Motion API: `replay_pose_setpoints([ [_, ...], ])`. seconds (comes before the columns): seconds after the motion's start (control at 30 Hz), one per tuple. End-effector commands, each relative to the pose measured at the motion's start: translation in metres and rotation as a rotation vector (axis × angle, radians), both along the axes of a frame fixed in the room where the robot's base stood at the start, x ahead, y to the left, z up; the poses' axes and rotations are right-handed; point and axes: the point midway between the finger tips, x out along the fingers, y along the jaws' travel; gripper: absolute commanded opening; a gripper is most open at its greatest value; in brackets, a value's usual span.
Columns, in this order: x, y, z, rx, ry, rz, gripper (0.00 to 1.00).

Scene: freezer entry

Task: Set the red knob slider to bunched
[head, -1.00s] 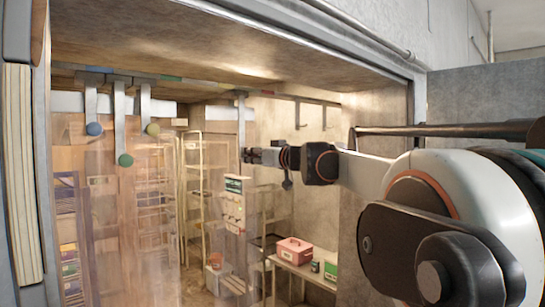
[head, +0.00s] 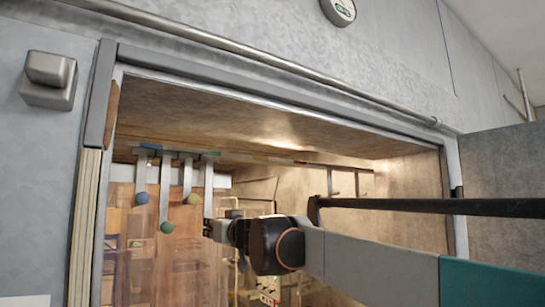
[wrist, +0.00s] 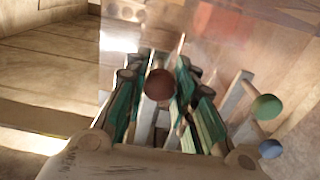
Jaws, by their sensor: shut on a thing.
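The red knob (wrist: 160,84) shows brownish red in the wrist view, between the two green-padded fingers of my gripper (wrist: 163,105). My gripper is shut on the red knob slider. In the head view my gripper (head: 213,230) is at the lower end of the slider's grey hanger (head: 209,185), and the red knob itself is hidden there. This hanger hangs from the overhead rail (head: 270,158), close to the right of three other hangers. Those carry a blue knob (head: 141,198), a green knob (head: 167,227) and an olive knob (head: 192,199).
Clear curtain strips (head: 160,265) hang below the left hangers. The doorway's left jamb (head: 92,200) stands beside them. A dark bar (head: 430,207) crosses above my arm at the right. Shelving behind is partly hidden. The rail right of my gripper looks free.

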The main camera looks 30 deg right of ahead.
Motion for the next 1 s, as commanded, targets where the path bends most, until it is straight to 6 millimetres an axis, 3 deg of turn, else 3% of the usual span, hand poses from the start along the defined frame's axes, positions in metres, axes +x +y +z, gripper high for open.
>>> replay_pose_setpoints([
  [0.43,-0.0037,0.0081,0.0002,0.0,0.0,0.004,0.0],
  [0.47,-0.0037,0.0081,0.0002,0.0,0.0,0.004,0.26],
  [0.57,-0.0037,0.008,0.0002,0.0,0.0,0.004,0.46],
  [1.0,-0.003,0.0,0.0003,0.0,0.0,0.0,0.46],
])
